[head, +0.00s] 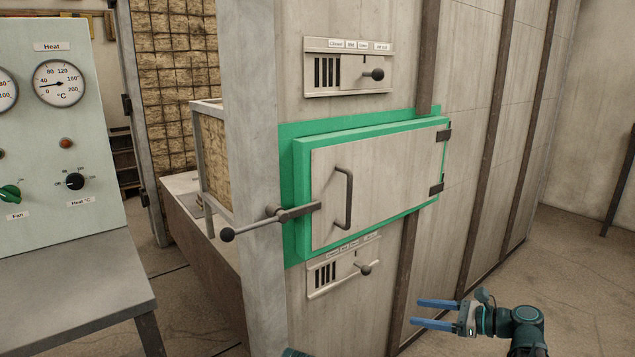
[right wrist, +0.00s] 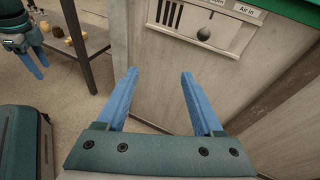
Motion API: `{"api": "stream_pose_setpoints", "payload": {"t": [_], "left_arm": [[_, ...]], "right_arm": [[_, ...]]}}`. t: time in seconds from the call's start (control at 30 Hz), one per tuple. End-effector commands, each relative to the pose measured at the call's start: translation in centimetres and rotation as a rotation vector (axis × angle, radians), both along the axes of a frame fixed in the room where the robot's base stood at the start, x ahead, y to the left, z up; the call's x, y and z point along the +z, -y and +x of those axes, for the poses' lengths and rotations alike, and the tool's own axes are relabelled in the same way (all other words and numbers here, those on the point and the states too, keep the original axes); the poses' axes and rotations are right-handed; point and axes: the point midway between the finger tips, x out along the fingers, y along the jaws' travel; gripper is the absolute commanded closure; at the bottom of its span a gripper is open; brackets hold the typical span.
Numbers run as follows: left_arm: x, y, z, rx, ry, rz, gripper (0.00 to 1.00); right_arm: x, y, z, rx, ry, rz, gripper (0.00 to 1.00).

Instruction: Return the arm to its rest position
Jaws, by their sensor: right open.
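My right gripper (head: 416,312) is at the lower right of the head view, in front of the pale wall of the chamber and below its hatch. Its blue fingers are apart and empty. In the right wrist view the open fingers (right wrist: 159,72) point towards the lower vent plate (right wrist: 205,22), touching nothing. My left gripper shows in the upper left corner of the right wrist view (right wrist: 37,66), partly cut off. Its blue fingers point downward, and I cannot tell how far apart they are. The grey hatch door (head: 385,185) sits closed in its green frame (head: 290,190).
A lever with a round knob (head: 228,234) sticks out left of the hatch. Vent plates sit above (head: 330,72) and below the hatch. A control panel (head: 50,130) stands on a grey table (head: 70,285) at left. Bare floor lies at lower right.

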Motion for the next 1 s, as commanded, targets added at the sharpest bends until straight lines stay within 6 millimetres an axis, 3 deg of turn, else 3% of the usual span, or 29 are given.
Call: {"api": "stream_pose_setpoints", "payload": {"t": [0.03, 0.17, 0.3, 0.5, 0.7, 1.0], "left_arm": [[2.2, 0.0, 0.0, 0.0, 0.0, 0.0, 0.5], [6.0, 0.0, 0.0, 0.001, -0.001, 0.0, 0.5], [10.9, 0.0, 0.0, 0.002, -0.001, -0.001, 0.5], [17.6, 0.0, -0.1, 0.003, -0.002, -0.001, 0.5], [24.3, 0.0, -0.1, 0.005, -0.003, -0.001, 0.5], [33.4, 0.0, -0.1, 0.008, -0.004, -0.001, 0.5]], "right_arm": [[1.4, -1.7, -0.4, 0.04, 0.012, -0.049, 0.31], [2.7, -5.9, -1.7, 0.168, 0.064, -0.214, 0.31], [4.2, -11.0, -4.1, 0.371, 0.15, -0.436, 0.31], [6.7, -16.1, -8.3, 0.705, 0.301, -0.723, 0.31], [10.3, -19.2, -12.8, 1.076, 0.471, -0.967, 0.31], [17.1, -20.6, -18.1, 1.667, 0.726, -1.233, 0.31]]}}
